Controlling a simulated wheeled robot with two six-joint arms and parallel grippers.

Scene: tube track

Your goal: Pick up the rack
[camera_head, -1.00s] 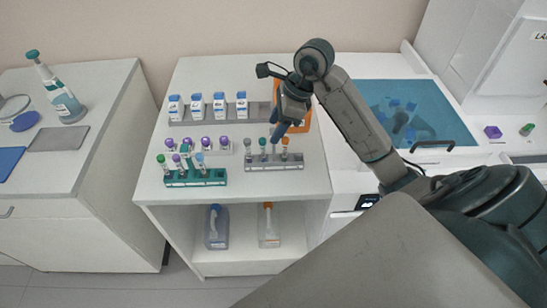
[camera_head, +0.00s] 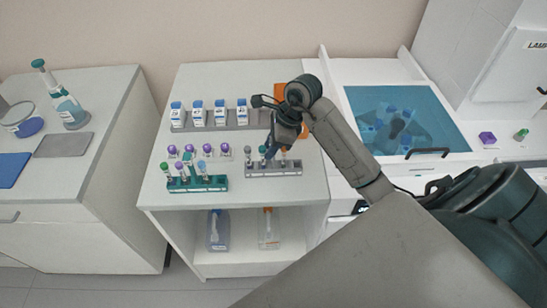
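A grey rack (camera_head: 273,169) stands on the white bench and holds a few tubes with grey, teal and orange caps. A green rack (camera_head: 197,184) with several capped tubes stands to its left. Behind them are a white rack of purple-capped tubes (camera_head: 207,151) and a long grey rack (camera_head: 217,125) of blue-capped bottles. My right gripper (camera_head: 267,154) points down over the grey rack, its tip among or in front of the tubes. Whether it touches anything, or how far its fingers are apart, is unclear. My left gripper is out of view.
An orange object (camera_head: 280,92) is partly hidden behind my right arm. A blue-lidded basin (camera_head: 405,118) lies right of the bench. Bottles stand on the shelf below.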

